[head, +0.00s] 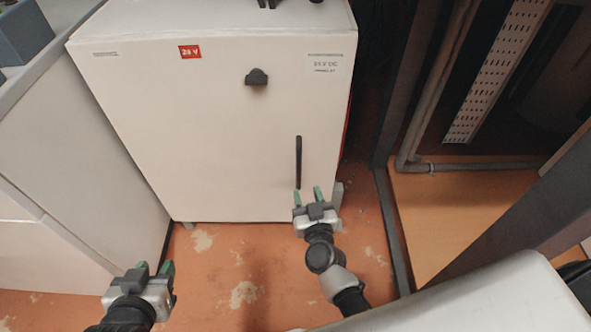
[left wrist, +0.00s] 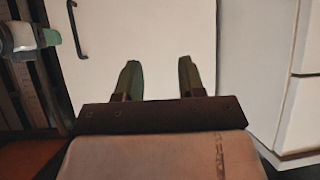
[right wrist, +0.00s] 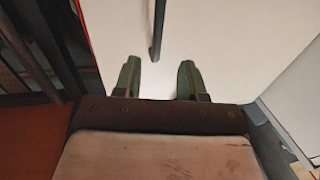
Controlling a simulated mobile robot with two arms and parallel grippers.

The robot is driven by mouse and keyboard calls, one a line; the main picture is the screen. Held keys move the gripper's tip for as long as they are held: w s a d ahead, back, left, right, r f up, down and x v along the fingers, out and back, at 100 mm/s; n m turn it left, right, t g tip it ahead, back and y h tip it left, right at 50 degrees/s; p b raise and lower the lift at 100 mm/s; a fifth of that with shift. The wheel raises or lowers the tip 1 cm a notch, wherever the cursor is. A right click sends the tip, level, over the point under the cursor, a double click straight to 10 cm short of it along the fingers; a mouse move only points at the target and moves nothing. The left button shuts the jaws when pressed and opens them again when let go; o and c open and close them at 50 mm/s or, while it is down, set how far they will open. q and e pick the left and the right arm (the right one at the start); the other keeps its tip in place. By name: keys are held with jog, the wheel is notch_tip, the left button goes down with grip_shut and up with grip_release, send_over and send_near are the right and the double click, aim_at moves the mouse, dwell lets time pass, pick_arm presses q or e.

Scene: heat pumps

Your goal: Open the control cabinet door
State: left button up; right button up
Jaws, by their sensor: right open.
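The control cabinet door (head: 200,130) is a white panel with a red "24 V" label, a dark knob (head: 257,77) near the top and a black vertical handle (head: 298,160) at the lower right. The door looks closed. My right gripper (head: 308,192) is open at the lower end of the handle. In the right wrist view the handle (right wrist: 158,30) hangs ahead of and between the open fingers (right wrist: 158,80), not gripped. My left gripper (head: 154,268) is open and empty, low at the left, away from the handle. The left wrist view shows the door (left wrist: 150,40) ahead of its fingers (left wrist: 157,80).
A white cabinet (head: 80,160) stands close on the left. At the right are a dark metal post (head: 405,80), pipes (head: 432,90) and a perforated tray (head: 495,70). The worn orange floor (head: 240,265) is clear in front of the door.

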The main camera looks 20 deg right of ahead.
aim_at(299, 165)
jog(key=w, duration=0.3)
jog(key=w+b, duration=0.1)
jog(key=w, duration=0.2)
jog(key=w+d+b, duration=0.1)
jog(key=w, duration=0.3)
jog(key=shift+r, duration=0.15)
pick_arm(q)
jog(key=w+d+r+t+h, duration=0.2)
jog(key=w+r+t, duration=0.1)
jog(key=r+t, duration=0.4)
jog(key=shift+r, duration=0.65)
pick_arm(e)
jog(key=shift+w, duration=0.5)
pick_arm(q)
jog(key=shift+d, duration=0.1)
pick_arm(e)
grip_shut()
